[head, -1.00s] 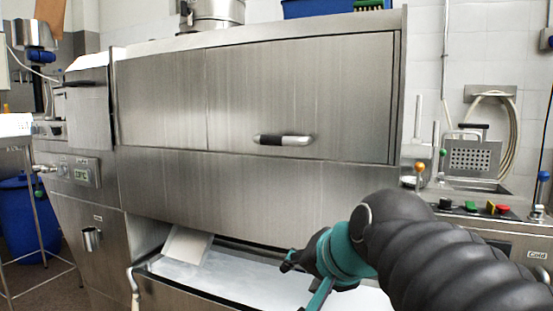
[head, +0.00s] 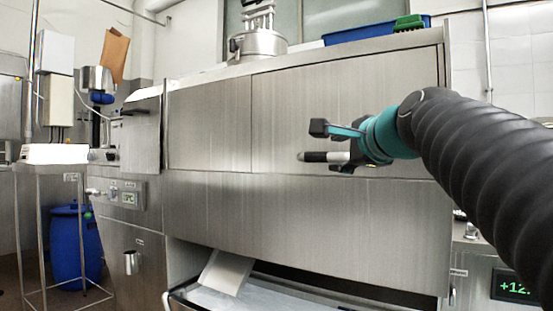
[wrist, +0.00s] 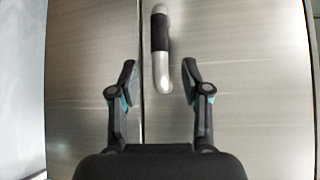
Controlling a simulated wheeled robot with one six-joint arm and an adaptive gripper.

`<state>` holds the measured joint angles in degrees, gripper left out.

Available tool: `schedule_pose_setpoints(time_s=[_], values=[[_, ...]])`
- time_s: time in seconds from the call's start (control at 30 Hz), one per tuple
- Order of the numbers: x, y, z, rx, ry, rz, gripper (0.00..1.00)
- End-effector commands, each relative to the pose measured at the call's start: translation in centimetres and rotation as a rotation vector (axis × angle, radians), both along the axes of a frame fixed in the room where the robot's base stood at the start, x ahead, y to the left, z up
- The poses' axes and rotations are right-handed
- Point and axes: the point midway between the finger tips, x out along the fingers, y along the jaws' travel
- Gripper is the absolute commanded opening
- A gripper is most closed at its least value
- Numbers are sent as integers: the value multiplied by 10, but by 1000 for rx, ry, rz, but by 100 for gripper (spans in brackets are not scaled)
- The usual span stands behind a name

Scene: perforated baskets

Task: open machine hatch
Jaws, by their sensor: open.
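The machine hatch (head: 345,95) is a brushed steel front panel, and it looks shut. Its bar handle (head: 316,157), part black and part bare metal, lies level near the panel's lower edge. My gripper (head: 330,145) is open at the handle, with one finger above it in the head view. No contact with the handle can be made out.
A steel pot (head: 257,44) and a blue tray (head: 365,32) sit on top of the machine. A steel trough (head: 300,290) juts out below the hatch. A blue barrel (head: 75,245) and a metal stand are at the left.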

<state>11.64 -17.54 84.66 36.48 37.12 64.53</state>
Motion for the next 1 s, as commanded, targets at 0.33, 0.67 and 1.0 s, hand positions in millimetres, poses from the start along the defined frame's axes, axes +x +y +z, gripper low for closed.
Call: schedule_pose_setpoints(time_s=[0.33,0.67,1.0], values=[[58,10,-9,-1,2,1,48],[76,13,-11,-2,1,0,48],[76,13,-11,-2,1,0,15]])
